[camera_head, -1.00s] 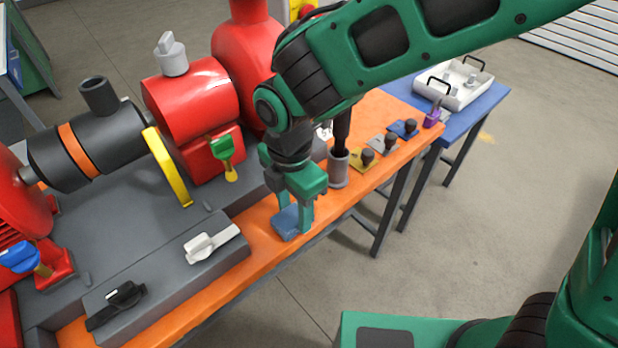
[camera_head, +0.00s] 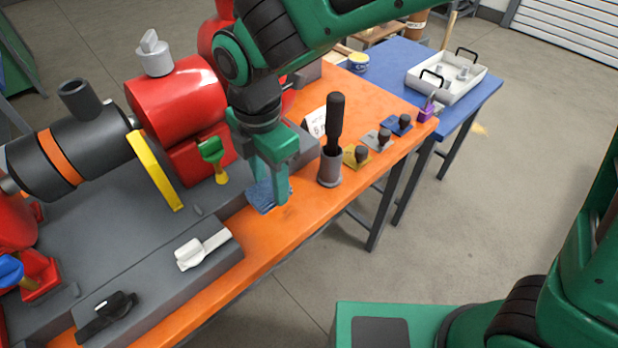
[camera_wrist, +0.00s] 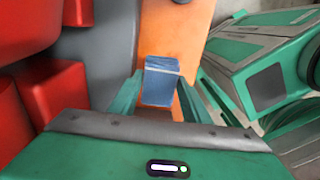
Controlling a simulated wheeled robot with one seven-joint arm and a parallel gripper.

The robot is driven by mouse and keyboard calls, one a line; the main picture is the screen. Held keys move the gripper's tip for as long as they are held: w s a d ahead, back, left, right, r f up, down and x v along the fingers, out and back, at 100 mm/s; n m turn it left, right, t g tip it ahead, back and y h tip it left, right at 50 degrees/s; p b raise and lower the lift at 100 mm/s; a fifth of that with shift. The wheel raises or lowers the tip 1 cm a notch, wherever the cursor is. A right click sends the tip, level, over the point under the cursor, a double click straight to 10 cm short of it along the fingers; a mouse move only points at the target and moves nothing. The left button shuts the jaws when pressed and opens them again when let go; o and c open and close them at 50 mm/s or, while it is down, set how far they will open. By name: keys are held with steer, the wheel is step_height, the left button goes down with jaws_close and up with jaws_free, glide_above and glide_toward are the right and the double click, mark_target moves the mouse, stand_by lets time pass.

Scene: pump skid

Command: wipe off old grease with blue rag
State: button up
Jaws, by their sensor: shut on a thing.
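The blue rag (camera_head: 262,196) is between the fingers of my gripper (camera_head: 270,194), low at the orange bench top beside the grey skid base. In the wrist view the folded rag (camera_wrist: 160,84) sits between the two green fingertips of my gripper (camera_wrist: 160,95). My gripper is shut on it and points down. I cannot tell whether the rag touches the bench. I cannot make out any old grease in these frames.
A grey cup (camera_head: 329,172) with a black-handled tool stands right of my gripper. Yellow, grey and blue plates with dark knobs (camera_head: 378,139) lie beyond it. A white tray (camera_head: 446,85) rests on the blue table (camera_head: 390,70). The front orange strip (camera_head: 255,240) is clear.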

steer(key=shift+r, duration=1.5)
